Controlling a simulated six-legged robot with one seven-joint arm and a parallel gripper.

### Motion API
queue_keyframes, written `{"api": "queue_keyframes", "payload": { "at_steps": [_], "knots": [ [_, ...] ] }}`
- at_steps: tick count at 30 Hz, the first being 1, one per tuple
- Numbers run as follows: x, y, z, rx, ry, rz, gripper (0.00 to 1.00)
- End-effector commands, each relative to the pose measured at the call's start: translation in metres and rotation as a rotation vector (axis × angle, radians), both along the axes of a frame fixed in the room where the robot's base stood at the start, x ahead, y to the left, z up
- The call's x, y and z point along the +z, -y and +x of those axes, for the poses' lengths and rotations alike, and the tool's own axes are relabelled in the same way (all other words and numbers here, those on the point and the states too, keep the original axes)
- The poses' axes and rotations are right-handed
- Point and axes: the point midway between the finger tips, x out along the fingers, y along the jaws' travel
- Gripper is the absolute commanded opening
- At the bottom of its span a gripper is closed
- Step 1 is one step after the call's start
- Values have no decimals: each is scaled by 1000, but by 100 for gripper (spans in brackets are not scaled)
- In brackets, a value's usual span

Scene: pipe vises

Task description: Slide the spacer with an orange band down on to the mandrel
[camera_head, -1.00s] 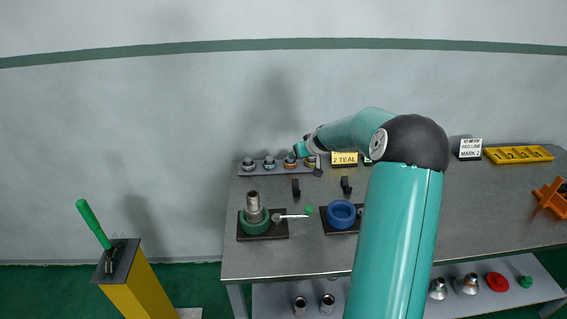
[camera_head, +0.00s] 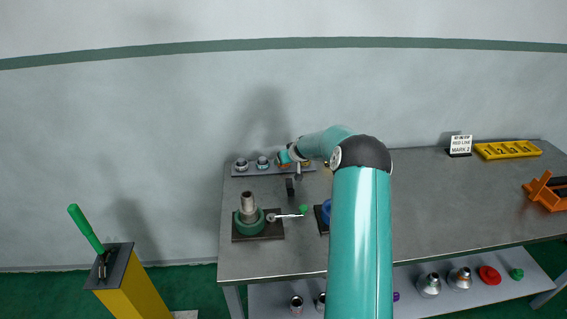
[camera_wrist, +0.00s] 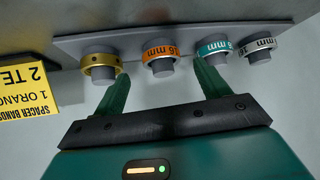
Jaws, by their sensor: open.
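The spacer with an orange band (camera_wrist: 159,54) sits on a peg of the grey rack (camera_wrist: 200,33) in the wrist view. My gripper (camera_wrist: 162,82) is open; its two green fingers point toward the rack with the orange-banded spacer between their tips in the picture, apart from both. In the head view my gripper (camera_head: 290,155) is over the rack at the back of the bench and hides part of it. A grey upright post (camera_head: 248,202), which looks like the mandrel, stands in a green ring vise (camera_head: 250,222) on a dark plate.
Spacers with yellow (camera_wrist: 100,60), teal (camera_wrist: 213,48) and white (camera_wrist: 258,50) bands flank the orange one. A vise handle with green knob (camera_head: 303,209) and a dark upright bracket (camera_head: 290,187) stand nearby. A blue ring (camera_head: 326,211) is partly hidden by my arm.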

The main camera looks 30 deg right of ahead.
Motion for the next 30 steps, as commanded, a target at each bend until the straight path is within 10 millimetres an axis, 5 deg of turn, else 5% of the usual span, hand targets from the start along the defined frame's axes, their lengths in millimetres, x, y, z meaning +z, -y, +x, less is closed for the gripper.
{"api": "queue_keyframes", "payload": {
  "at_steps": [5, 14, 21, 30],
  "knots": [
    [-19, 0, 18, 0, -1, 0, 75],
    [-22, 1, 21, -1, 0, 1, 75],
    [-22, 2, 21, -1, 0, 0, 30],
    [-21, 2, 21, -1, 0, -1, 26]
  ]
}}
